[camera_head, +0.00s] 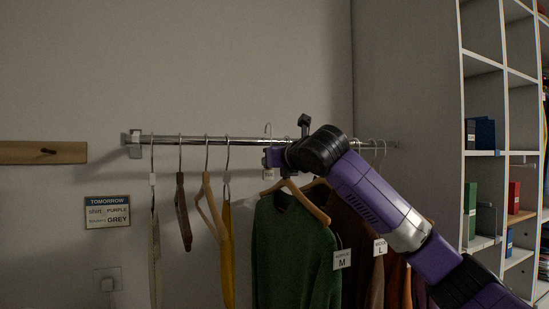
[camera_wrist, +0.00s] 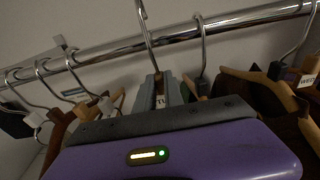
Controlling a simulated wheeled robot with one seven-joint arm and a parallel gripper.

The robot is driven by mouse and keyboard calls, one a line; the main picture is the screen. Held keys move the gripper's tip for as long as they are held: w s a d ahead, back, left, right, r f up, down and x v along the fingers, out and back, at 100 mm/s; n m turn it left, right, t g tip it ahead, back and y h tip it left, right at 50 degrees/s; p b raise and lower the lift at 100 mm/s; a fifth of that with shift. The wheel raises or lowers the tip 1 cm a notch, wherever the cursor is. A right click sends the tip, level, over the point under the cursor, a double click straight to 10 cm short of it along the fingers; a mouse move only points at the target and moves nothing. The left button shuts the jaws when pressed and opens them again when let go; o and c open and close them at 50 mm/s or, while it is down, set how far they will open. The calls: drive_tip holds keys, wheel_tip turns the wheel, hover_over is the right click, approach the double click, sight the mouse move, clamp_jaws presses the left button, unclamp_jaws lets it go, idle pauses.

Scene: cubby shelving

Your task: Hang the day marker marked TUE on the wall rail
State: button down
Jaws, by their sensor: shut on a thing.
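My gripper (camera_head: 268,158) is at the wall rail (camera_head: 220,140), just below it and above the green sweater. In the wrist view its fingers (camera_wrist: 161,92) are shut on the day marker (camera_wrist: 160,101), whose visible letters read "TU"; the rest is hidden. The marker's metal hook (camera_wrist: 148,35) stands upright and crosses in front of the rail (camera_wrist: 190,31). In the head view the hook's top (camera_head: 267,127) rises above the rail. I cannot tell whether the hook is over the rail or in front of it.
Several hangers (camera_head: 207,165) hang left of my gripper. The green sweater (camera_head: 290,250) and other garments hang below and right. A marker reading "WED" (camera_wrist: 306,80) is at the right in the wrist view. A "TOMORROW" sign (camera_head: 107,212) and cubby shelves (camera_head: 482,150) flank the rail.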

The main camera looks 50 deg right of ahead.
sight(269, 171)
drive_tip(key=shift+w+d+r+p, duration=0.1)
drive_tip(key=shift+w+d+p, duration=0.25)
drive_tip(key=shift+w, duration=0.25)
drive_tip(key=shift+w+f, duration=0.15)
drive_tip(key=shift+f, duration=0.2)
drive_tip(key=shift+f+b, duration=0.75)
drive_tip(key=shift+f, duration=0.4)
drive_tip(key=c, duration=1.4)
unclamp_jaws()
drive_tip(key=shift+o, duration=0.2)
